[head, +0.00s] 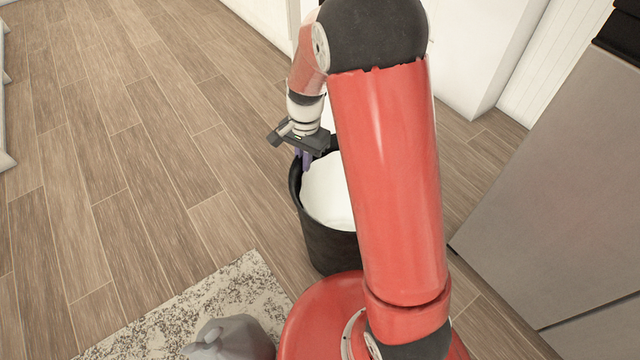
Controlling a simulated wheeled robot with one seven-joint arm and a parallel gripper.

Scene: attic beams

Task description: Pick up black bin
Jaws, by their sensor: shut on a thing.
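The black bin (328,248) stands upright on the wood floor just beyond my red base, with a white inside (325,190) showing. My gripper (303,160) points down at the bin's far left rim, its purple fingers partly inside the opening. It is shut on the bin's rim, though the fingertips are small and partly hidden. My red arm covers the right side of the bin.
A speckled rug (215,308) lies at the front left with a grey object (232,338) on it. A grey cabinet (570,190) stands at the right, and a white wall (480,45) is behind. Open wood floor (110,150) lies to the left.

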